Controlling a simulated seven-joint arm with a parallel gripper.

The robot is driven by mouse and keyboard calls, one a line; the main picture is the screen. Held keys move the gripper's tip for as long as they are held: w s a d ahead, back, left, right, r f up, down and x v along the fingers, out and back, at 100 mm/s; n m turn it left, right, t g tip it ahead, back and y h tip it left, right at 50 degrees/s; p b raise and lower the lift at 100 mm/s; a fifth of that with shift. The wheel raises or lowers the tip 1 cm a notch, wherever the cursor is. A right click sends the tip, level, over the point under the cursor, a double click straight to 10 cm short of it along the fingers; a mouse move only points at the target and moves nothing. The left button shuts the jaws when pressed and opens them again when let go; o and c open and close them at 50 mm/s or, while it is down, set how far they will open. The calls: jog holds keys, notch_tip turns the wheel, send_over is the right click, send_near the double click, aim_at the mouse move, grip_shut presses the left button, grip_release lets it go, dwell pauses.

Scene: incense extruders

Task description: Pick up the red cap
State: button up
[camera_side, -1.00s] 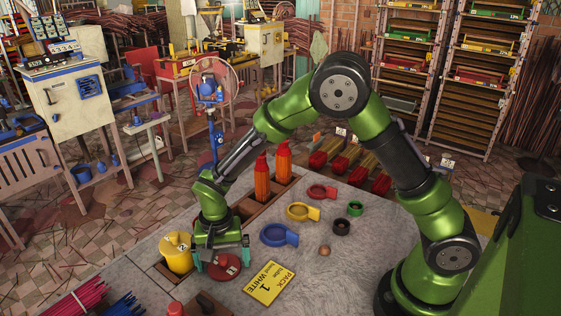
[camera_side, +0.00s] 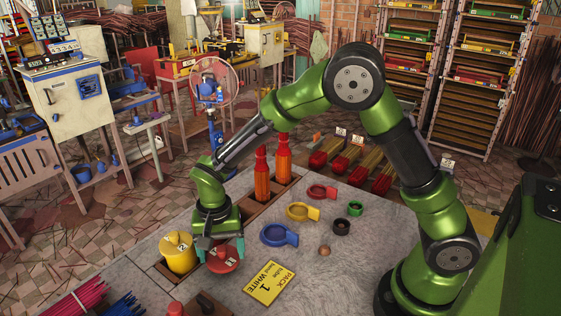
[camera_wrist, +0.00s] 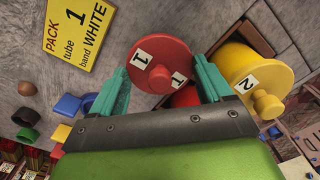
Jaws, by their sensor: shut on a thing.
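The red cap (camera_side: 222,262) is a round disc with a small knob and white labels marked 1. It also shows in the wrist view (camera_wrist: 150,57), between the two teal fingers. My gripper (camera_side: 221,253) is shut on the red cap, one finger on each side of its rim, near the table's front left.
A yellow capped cylinder (camera_side: 177,258) marked 2 stands close on the left. A yellow sign (camera_side: 269,284) lies to the right. Two orange-red bottles (camera_side: 262,182) stand behind. Coloured rings, including a blue one (camera_side: 274,236), lie right of centre.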

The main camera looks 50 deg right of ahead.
jog(key=s+d, duration=0.1)
jog(key=s, duration=0.3)
jog(key=s+d+r, duration=0.1)
jog(key=s+d, duration=0.1)
jog(key=s, duration=0.3)
jog(key=s+d+r, duration=0.1)
jog(key=s+d, duration=0.1)
jog(key=s, duration=0.3)
jog(key=shift+s, duration=0.15)
jog(key=w+r, duration=0.4)
jog(key=w, duration=0.8)
jog(key=w+r, duration=0.4)
jog(key=w, duration=0.8)
jog(key=shift+a+f, duration=0.15)
jog(key=shift+f, duration=1.55)
jog(key=shift+a+f, duration=0.1)
jog(key=shift+f, duration=1.6)
jog(key=shift+f, duration=0.15)
jog(key=o, duration=1)
jog(key=shift+r, duration=3.5)
